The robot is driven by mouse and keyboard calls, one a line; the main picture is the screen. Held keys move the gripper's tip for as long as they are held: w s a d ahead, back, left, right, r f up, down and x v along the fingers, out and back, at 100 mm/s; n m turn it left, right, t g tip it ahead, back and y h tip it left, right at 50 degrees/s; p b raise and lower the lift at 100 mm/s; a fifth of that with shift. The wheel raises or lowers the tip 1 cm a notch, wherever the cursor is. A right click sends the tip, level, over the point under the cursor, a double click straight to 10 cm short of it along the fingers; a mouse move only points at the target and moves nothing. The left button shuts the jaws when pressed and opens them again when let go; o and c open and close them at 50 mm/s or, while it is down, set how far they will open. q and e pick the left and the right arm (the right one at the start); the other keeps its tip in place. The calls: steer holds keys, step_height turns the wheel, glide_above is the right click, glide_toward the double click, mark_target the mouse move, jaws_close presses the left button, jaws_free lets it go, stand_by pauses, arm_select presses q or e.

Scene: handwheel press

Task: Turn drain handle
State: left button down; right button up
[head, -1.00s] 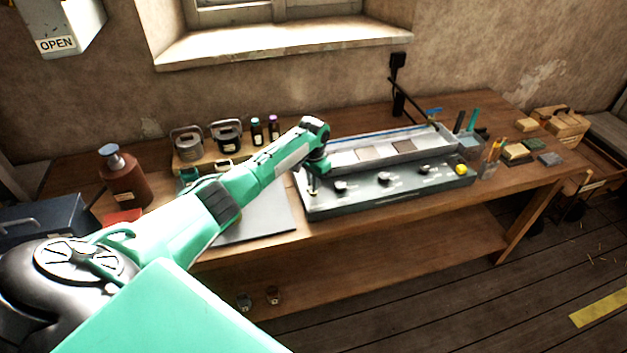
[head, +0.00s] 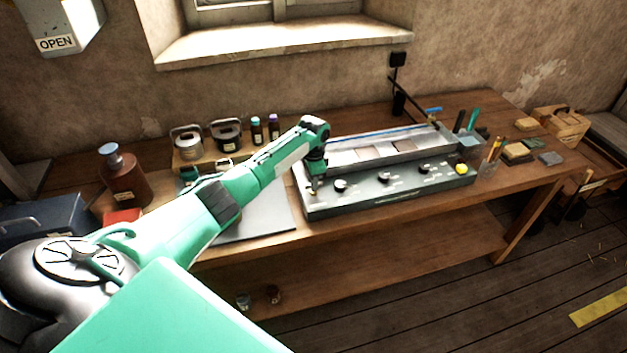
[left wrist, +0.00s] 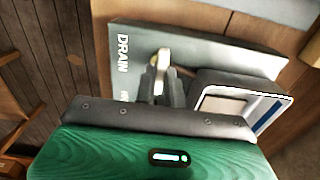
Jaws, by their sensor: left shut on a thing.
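The grey-green control unit (head: 400,193) sits on the wooden bench, with several black knobs on its sloped front and a long tray behind. My left gripper (head: 315,190) is at the left end of this front, pointing down. In the left wrist view the word DRAIN shows on the panel (left wrist: 138,40) beside a pale metal drain handle (left wrist: 162,60). My left gripper (left wrist: 161,85) is shut on this handle, its dark fingers on both sides. The lower part of the handle is hidden by the fingers. My right gripper is in neither view.
A grey mat (head: 262,222) lies left of the unit, under my arm. A brown bottle (head: 124,178) and several small jars stand farther left. A yellow knob (head: 461,169) is at the unit's right end, near a pencil cup (head: 487,166).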

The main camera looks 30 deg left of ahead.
arm_select(q)
steer(key=shift+r, duration=0.1)
steer(key=c, duration=1.5)
jaws_free()
steer(key=shift+w+r, duration=0.1)
steer(key=shift+r, duration=0.4)
steer(key=shift+r+b, duration=2.1)
steer(key=shift+r, duration=4.3)
